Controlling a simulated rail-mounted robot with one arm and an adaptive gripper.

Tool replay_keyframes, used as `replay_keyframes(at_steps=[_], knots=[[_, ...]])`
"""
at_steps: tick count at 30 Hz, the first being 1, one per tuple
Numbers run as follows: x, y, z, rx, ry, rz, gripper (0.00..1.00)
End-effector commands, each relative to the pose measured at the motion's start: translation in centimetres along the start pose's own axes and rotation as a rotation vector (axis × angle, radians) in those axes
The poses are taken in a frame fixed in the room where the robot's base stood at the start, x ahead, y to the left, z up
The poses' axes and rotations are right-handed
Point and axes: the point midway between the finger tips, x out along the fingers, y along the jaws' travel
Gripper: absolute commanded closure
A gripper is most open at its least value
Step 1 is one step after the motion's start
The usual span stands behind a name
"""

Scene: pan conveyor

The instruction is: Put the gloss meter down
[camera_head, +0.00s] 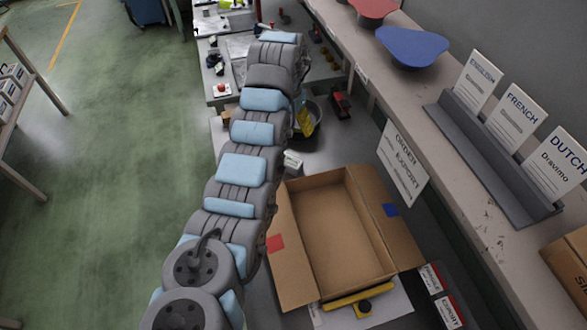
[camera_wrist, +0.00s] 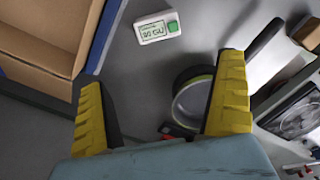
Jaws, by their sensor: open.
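The gloss meter (camera_wrist: 158,28) is a small white block with a display reading "80 GU" and a green button. It lies on the grey bench surface in the wrist view, beyond my fingertips and apart from them. In the head view it is a small white block (camera_head: 292,162) just above the open carton, partly beside my arm. My gripper (camera_wrist: 162,70) is open, with its two yellow fingers wide apart and nothing held between them. In the head view my gripper is mostly hidden behind my arm.
A round pan (camera_wrist: 190,104) with a dark handle sits beside the right finger. An open, empty cardboard box (camera_head: 338,232) stands on the bench. Bare bench surrounds the meter.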

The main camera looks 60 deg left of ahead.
Motion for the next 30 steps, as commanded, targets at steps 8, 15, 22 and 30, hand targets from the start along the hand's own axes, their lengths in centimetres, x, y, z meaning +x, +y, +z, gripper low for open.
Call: replay_keyframes(at_steps=[8, 15, 22, 30], knots=[[1.6, -0.1, 0.8, 0.004, -0.031, -0.001, 0.00], [5.3, -0.2, 0.9, 0.002, -0.030, -0.002, 0.00], [9.2, -0.2, 1.1, 0.003, -0.031, -0.001, 0.00], [11.9, -0.2, 1.0, 0.002, -0.028, -0.002, 0.00]])
